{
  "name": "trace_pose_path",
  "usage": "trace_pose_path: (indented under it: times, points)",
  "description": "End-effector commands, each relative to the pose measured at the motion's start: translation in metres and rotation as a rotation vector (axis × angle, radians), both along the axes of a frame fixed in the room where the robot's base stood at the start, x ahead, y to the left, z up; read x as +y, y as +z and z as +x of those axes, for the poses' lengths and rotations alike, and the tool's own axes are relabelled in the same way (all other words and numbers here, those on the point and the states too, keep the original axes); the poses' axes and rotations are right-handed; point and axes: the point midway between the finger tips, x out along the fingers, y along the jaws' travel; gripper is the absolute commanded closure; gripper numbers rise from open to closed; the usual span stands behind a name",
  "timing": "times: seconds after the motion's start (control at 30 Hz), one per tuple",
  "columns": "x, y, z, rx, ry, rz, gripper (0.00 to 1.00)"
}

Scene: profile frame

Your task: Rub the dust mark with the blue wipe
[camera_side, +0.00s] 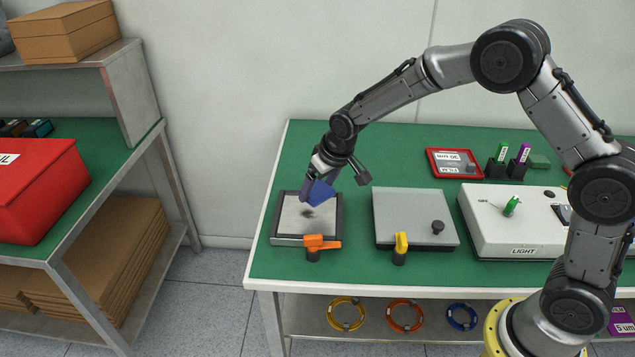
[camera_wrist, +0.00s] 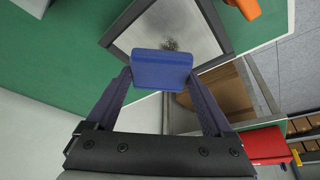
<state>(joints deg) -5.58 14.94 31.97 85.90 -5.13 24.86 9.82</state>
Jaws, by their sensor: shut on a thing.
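The blue wipe (camera_side: 321,193) is held between the fingers of my gripper (camera_side: 322,186), which is shut on it. In the wrist view the wipe (camera_wrist: 161,69) spans the gap between the two fingertips (camera_wrist: 160,80). The dust mark (camera_side: 307,213) is a dark smudge on the light plate (camera_side: 288,215) with a dark frame at the left of the green bench. In the wrist view the dust mark (camera_wrist: 171,45) shows just beyond the wipe. The wipe is over the plate, close to the mark; whether it touches the plate I cannot tell.
An orange-handled clamp (camera_side: 318,243) stands at the plate's front edge. A grey plate with a black knob (camera_side: 405,220) and a yellow-handled clamp (camera_side: 400,245) are to the right. A white box labelled LIGHT (camera_side: 500,235) is farther right. Green bench surface (camera_side: 350,265) is clear in front.

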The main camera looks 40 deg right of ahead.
Motion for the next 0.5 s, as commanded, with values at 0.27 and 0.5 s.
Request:
trace_pose_path:
  times: [0.27, 0.5]
  points:
    - [0.000, -0.027, 0.000, 0.002, 0.000, 0.000, 0.59]
    - [0.000, -0.048, -0.001, 0.003, 0.000, 0.000, 0.59]
